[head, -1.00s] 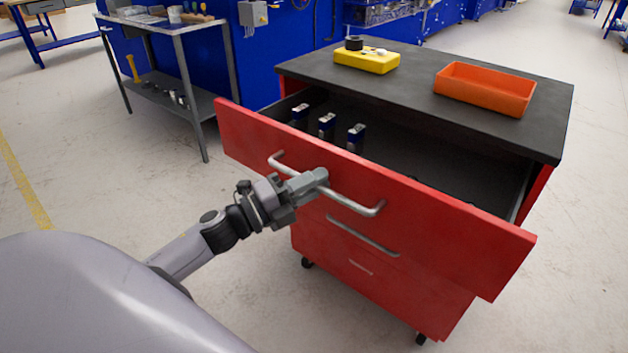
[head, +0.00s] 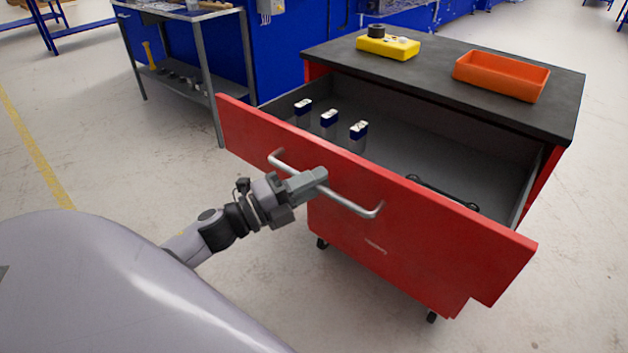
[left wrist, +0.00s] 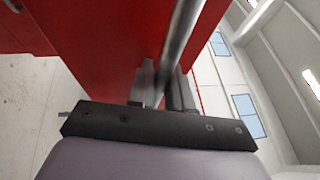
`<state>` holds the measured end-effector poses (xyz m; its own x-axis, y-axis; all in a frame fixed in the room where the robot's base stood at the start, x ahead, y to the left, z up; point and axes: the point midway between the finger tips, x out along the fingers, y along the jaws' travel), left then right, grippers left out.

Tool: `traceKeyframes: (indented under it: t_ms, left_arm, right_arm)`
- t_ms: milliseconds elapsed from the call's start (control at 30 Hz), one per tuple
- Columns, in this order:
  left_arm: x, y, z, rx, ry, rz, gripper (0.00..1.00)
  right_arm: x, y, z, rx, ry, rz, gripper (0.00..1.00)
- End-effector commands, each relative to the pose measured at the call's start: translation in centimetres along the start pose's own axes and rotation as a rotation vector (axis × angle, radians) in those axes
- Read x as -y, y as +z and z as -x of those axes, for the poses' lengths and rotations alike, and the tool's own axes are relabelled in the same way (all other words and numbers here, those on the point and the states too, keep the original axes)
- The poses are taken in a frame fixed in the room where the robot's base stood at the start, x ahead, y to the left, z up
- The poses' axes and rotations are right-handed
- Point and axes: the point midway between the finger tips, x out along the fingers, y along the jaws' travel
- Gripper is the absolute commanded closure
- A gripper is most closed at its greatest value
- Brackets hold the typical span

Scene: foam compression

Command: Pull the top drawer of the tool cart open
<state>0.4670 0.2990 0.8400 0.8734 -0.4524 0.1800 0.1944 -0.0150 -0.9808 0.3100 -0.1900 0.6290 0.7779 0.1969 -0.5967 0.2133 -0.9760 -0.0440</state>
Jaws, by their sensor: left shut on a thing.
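The red tool cart (head: 385,250) stands in front of me with a dark top. Its top drawer (head: 460,230) is pulled well out, and its grey inside shows. Several blue-and-white capped items stand in the drawer's left part, and a dark tool (head: 440,191) lies at its right. My left gripper (head: 316,180) is shut on the silver bar handle (head: 350,204) near the handle's middle. In the left wrist view the handle (left wrist: 180,45) runs between the fingers (left wrist: 162,88), with the red drawer front behind. My right gripper is not in view.
A yellow box (head: 388,46) with a black knob and an orange tray (head: 500,76) sit on the cart top. A grey workbench (head: 205,60) stands at the back left. The floor (head: 120,180) left of the cart is clear.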

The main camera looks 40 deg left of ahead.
Motion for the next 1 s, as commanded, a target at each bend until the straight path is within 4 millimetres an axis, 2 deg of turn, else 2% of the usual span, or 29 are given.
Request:
traceKeyframes:
  t_ms: [233, 267, 667, 1000]
  left_arm:
    - [0.0, 0.0, 0.0, 0.001, 0.000, 0.000, 1.00]
    - [0.0, 0.1, 0.0, 0.001, 0.000, 0.000, 0.75]
    - [-0.1, 0.0, 0.6, 0.000, 0.001, 0.001, 0.75]
    - [-0.1, 0.0, 4.8, 0.002, 0.003, 0.001, 0.75]
  right_arm:
    - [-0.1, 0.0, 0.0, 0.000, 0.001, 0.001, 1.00]
    - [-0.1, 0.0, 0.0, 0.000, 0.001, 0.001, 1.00]
    - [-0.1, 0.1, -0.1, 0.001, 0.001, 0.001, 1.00]
    - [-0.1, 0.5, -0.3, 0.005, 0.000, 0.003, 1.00]
